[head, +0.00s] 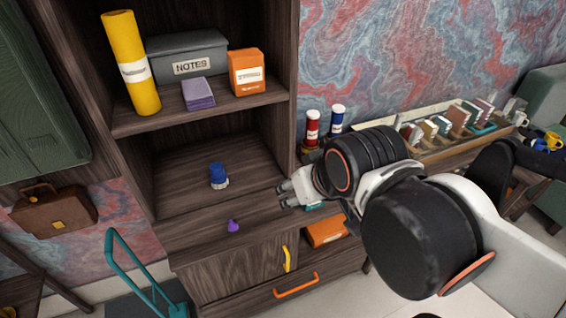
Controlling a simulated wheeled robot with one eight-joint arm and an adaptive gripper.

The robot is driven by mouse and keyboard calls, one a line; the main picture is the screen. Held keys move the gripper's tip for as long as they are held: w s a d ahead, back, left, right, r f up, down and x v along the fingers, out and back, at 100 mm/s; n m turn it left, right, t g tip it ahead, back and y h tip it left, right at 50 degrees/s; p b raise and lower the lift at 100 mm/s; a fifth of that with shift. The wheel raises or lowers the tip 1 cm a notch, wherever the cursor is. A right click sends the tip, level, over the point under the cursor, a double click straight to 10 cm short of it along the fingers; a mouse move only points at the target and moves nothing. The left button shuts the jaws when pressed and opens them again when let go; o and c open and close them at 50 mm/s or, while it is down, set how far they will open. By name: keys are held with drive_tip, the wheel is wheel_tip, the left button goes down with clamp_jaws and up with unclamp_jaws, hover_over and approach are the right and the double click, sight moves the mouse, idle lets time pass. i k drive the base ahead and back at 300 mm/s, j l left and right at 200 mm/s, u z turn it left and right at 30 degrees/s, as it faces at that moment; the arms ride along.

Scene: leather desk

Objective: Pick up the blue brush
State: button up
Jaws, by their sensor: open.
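A blue object with a pale base (218,176), which looks like the blue brush, stands upright on the lower wooden shelf surface of the cabinet in the head view. My gripper (283,195) is to the right of it and slightly nearer the front, with its fingers pointing left. The gripper is open and empty, clearly apart from the blue object. My arm comes in from the right and hides part of the cabinet's right side.
A small purple object (233,226) lies near the shelf's front edge. The upper shelf holds a yellow tube (131,62), a grey NOTES box (188,57), a purple block (197,93) and an orange box (246,72). The cabinet's right side wall (281,90) rises behind my gripper.

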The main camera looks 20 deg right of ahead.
sight(219, 180)
drive_tip(key=u, duration=1.25)
drive_tip(key=l+u, duration=0.3)
drive_tip(key=u, duration=0.15)
drive_tip(key=k+l+u, duration=0.1)
drive_tip(key=l+u, duration=0.2)
drive_tip(key=u, duration=0.2)
drive_tip(key=z, duration=0.1)
drive_tip(key=i+l, duration=0.05)
